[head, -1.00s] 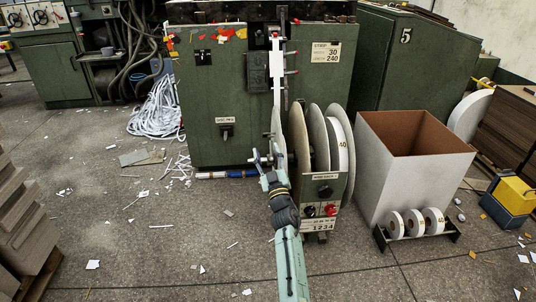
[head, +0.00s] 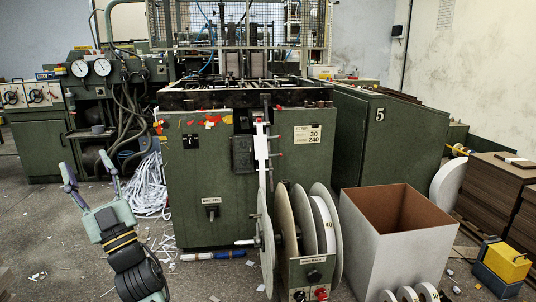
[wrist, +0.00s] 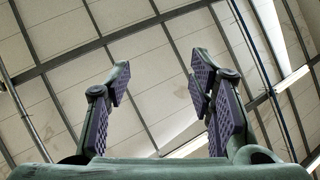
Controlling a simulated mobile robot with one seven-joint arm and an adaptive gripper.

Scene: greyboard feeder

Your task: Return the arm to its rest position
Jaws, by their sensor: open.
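My gripper (head: 88,176) is at the lower left of the head view, raised with its fingers pointing up. Its two green fingers with purple pads are spread apart and nothing is between them. In the wrist view my gripper (wrist: 158,82) is also open and empty, with only the ceiling behind it. It stands in front of the floor to the left of the green machine (head: 215,210), apart from it in the picture.
Reels on a feeder stand (head: 318,272) stand before the machine. Right of them are a large open box (head: 385,250), small rolls (head: 428,292) and a yellow-and-blue case (head: 505,262). White strip (head: 148,190) is heaped behind my gripper. Floor at the left is mostly clear.

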